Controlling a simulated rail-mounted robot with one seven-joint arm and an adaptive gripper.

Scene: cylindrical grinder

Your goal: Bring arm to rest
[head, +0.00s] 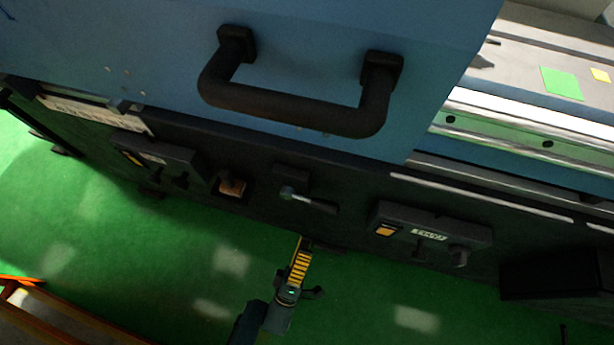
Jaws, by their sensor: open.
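My gripper (302,256) is in the lower middle of the head view, at the end of my dark arm (268,316), over the green floor. It points up the picture toward the lower edge of the grinder's dark front. A yellow-and-black striped strip shows at this end. The gripper is small in the picture and its fingers are hard to make out. I see nothing held in it. The grinder's blue cover (150,45) with a black handle (290,108) fills the upper part, apart from the gripper.
The grinder's dark front (350,185) carries a lever (305,198) and a control panel (430,235) with knobs. A dark box (550,273) juts out at the right. A wooden-looking object (35,320) stands at the lower left. Green floor (150,260) is clear around the arm.

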